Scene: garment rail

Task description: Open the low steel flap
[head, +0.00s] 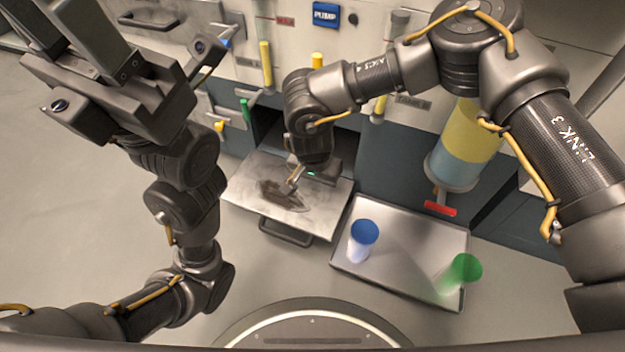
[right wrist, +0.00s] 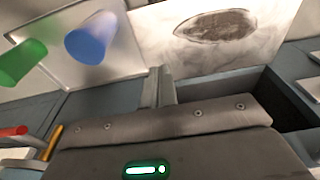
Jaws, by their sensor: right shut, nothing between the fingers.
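The low steel flap (head: 325,196) is folded down and lies roughly flat, with a dark opening behind it. Its bar handle (head: 285,233) is at the near edge. A dark, smudged oval patch marks its face; the flap also shows in the right wrist view (right wrist: 275,25). My right gripper (head: 291,186) is shut and empty over the flap, its fingertips by the patch in the head view. Its fingers show in the right wrist view (right wrist: 160,82). I cannot tell if they touch the flap. My left gripper (head: 88,45) is raised at upper left, away from the flap; its jaw gap is unclear.
A steel tray (head: 400,279) right of the flap holds a blue-topped cup (head: 363,240) and a green cup (head: 462,272). A yellow-and-blue cylinder (head: 462,145) with a red lever (head: 440,208) hangs above. Floor at left is clear.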

